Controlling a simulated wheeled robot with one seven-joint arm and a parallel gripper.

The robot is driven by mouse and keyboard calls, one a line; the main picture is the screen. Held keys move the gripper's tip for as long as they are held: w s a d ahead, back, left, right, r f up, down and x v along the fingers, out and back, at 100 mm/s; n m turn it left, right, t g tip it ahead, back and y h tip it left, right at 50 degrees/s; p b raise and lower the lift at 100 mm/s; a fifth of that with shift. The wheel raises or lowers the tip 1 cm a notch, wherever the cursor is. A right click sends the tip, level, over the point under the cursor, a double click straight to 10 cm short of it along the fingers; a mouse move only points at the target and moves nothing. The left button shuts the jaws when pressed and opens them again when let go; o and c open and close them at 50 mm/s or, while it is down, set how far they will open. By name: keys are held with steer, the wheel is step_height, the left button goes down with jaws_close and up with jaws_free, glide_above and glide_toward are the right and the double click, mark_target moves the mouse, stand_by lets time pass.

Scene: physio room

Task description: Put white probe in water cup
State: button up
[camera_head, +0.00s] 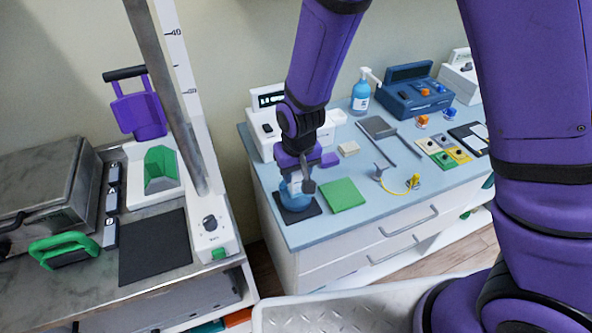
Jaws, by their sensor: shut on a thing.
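My gripper (297,184) points down at the front left of the blue-topped cabinet (345,222). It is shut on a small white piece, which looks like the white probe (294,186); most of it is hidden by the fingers. A bluish, see-through cup (290,201), which looks like the water cup, stands on a dark square mat (304,214) right under the gripper. The fingers overlap the cup in this view. I cannot tell whether the probe's lower end is inside the cup or above it.
A green cloth (342,195) lies right of the mat. A white device with a display (262,126) stands behind my gripper. A blue pump bottle (361,95) and a blue control box (412,94) are farther back. A grey bench (70,290) stands left, across a gap.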

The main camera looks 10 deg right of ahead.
steer(key=shift+f, duration=0.35)
stand_by(0.6)
steer(key=o, duration=1.6)
steer(key=shift+r, duration=3.5)
